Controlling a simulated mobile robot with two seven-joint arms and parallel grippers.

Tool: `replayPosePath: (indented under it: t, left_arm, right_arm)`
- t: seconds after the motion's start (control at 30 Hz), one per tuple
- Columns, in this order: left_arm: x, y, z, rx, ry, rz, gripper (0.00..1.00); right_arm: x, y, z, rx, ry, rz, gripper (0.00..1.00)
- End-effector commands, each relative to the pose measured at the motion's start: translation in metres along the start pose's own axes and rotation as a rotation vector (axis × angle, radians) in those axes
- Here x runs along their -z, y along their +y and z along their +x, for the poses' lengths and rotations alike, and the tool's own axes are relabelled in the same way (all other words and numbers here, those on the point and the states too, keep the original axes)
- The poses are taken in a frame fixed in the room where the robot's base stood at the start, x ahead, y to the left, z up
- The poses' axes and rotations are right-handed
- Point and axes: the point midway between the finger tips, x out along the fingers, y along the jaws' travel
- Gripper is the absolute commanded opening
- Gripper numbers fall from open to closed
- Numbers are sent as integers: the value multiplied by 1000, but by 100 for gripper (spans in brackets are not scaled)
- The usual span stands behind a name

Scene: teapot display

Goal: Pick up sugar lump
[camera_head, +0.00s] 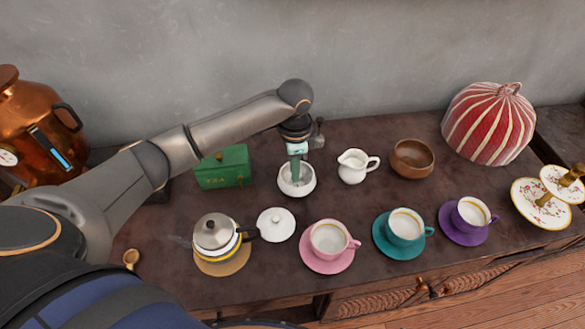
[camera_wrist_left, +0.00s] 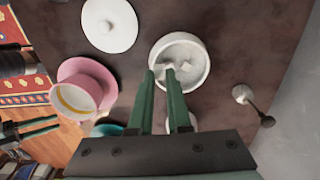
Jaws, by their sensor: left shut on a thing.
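The white sugar bowl (camera_head: 298,190) stands on the dark table in the head view, and it also shows in the wrist view (camera_wrist_left: 203,82). Pale sugar lumps lie inside it. My left gripper (camera_head: 295,180) points down into the bowl, its green fingers partly hidden by the rim. In the wrist view the fingertips (camera_wrist_left: 160,71) are close together at the bowl's edge, shut on a small white sugar lump (camera_wrist_left: 164,71). The lump is mostly hidden between the fingers.
A green tea tin (camera_head: 223,168) stands left of the bowl, a white milk jug (camera_head: 353,167) and brown bowl (camera_head: 411,159) right. In front are a teapot (camera_head: 213,234), a white lid (camera_head: 276,224) and a pink cup (camera_head: 329,240). Teal and purple cups stand farther right.

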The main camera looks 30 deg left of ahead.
Motion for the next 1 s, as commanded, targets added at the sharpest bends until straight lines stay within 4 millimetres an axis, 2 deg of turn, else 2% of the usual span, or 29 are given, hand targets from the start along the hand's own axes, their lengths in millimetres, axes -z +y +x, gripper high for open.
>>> replayPosePath:
  t: [0.1, 0.3, 0.5, 0.7, 1.0]
  left_arm:
    - [0, 22, -27, 1, 2, 5, 0]
    - [1, 64, -42, -1, 1, 4, 0]
    - [2, 94, -56, -1, 0, 2, 0]
    - [2, 107, -61, -1, -2, 1, 0]
    - [2, 109, -61, -1, -1, -1, 0]
  right_arm:
    - [4, 0, -4, 0, 0, 0, 52]
    - [6, 0, -5, 0, 0, 0, 52]
    - [7, 0, -7, 0, 0, 0, 52]
    - [8, 0, -7, 0, 0, 0, 52]
    - [8, 0, -7, 0, -1, 0, 52]
